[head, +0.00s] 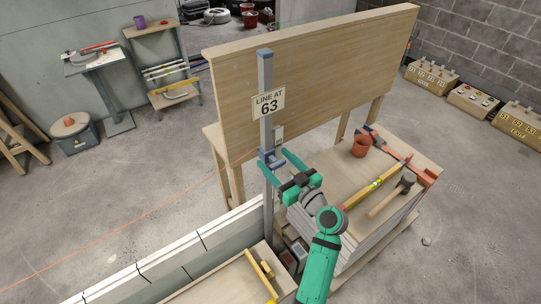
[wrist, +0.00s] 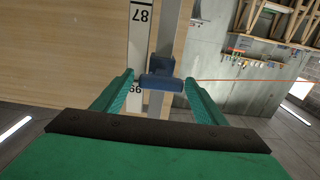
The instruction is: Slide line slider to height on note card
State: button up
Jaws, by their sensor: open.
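The line slider (head: 268,161) is a blue-grey block on a tall grey upright post (head: 265,100). A white scale strip (wrist: 139,45) with black numbers, upside down in this view, runs beside the post. The slider and fingers partly hide the lower number.
An orange string line (head: 140,216) runs from the slider's level to the lower left. A wooden board (head: 320,70) stands behind the post. A stack with a clay pot (head: 361,146), a level (head: 375,185) and a mallet (head: 393,194) is to the right. A low block wall (head: 170,255) is at lower left.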

aim_at(270, 155)
jog(key=shift+x, duration=1.7)
